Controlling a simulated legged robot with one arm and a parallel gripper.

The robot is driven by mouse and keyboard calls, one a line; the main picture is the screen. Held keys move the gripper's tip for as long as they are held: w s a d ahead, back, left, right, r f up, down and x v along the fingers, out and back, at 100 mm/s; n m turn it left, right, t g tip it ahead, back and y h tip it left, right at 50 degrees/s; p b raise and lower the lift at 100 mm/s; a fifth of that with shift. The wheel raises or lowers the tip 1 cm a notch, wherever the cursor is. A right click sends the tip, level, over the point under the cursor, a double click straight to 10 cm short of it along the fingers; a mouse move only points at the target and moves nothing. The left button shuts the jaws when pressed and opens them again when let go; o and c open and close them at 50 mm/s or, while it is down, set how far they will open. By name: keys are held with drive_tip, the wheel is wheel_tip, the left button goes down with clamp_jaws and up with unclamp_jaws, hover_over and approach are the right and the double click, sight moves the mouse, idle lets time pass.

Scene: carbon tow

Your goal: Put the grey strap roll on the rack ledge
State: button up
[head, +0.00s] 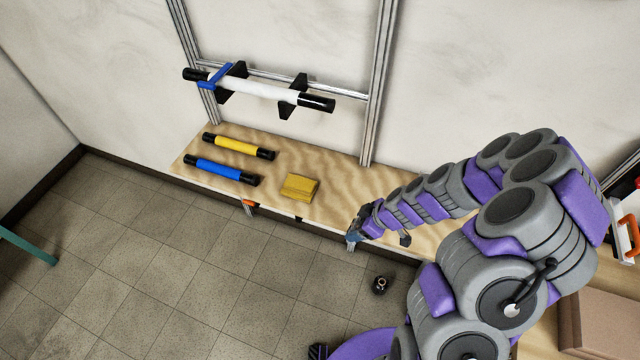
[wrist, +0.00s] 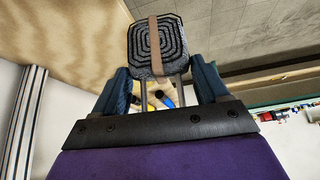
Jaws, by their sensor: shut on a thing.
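In the wrist view, my gripper (wrist: 161,78) has its blue fingers on both sides of a dark grey strap roll (wrist: 157,38). The roll shows a square-cornered spiral face with a tan band across it. In the head view, my gripper (head: 377,236) is over the front edge of the wooden rack ledge (head: 340,192), right of the yellow block. I cannot make out the roll clearly in the head view. The ledge runs along the wall at the foot of the metal rack (head: 380,85).
On the ledge lie a yellow tube (head: 238,146), a blue tube (head: 220,170) and a yellow block (head: 299,187). A white roll (head: 262,89) rests on black brackets above. A small dark object (head: 380,284) is on the floor. Ledge right of the block is clear.

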drive_tip(key=shift+n+g, duration=0.4)
drive_tip(key=shift+n, duration=0.3)
drive_tip(key=w+d+f, duration=0.1)
drive_tip(key=w+f, duration=0.1)
drive_tip(key=w, duration=0.2)
drive_tip(key=w+d+f, duration=0.1)
drive_tip(key=w+d, duration=0.1)
drive_tip(key=w, duration=0.3)
drive_tip(key=w+d+f, duration=0.2)
drive_tip(key=w, duration=0.2)
drive_tip(key=shift+w+d+f, duration=0.2)
drive_tip(key=shift+f, duration=0.1)
drive_tip(key=shift+a+f, duration=0.2)
drive_tip(key=shift+f, duration=0.05)
drive_tip(key=shift+a, duration=0.75)
drive_tip(key=o, duration=1.1)
drive_tip(key=shift+d, duration=0.75)
